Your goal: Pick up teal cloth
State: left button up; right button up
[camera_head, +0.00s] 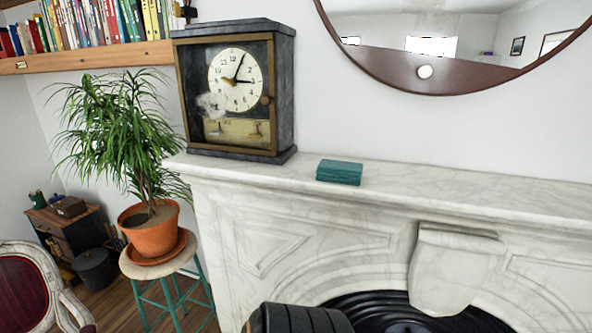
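The teal cloth (339,172) is a small folded, flat block. It lies on the white marble mantel shelf (450,190), to the right of a dark mantel clock and apart from it. Nothing touches the cloth from above. Neither of my grippers shows in the head view. A dark ribbed part at the bottom edge may be mine, but I cannot tell for sure.
The clock (235,90) stands at the mantel's left end. A round mirror (450,45) hangs above. A potted plant (150,228) sits on a teal-legged stool (165,265) at left, near a red chair (28,290). The mantel right of the cloth is clear.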

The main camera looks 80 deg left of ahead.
aim_at(327, 170)
jog(key=u, duration=2.4)
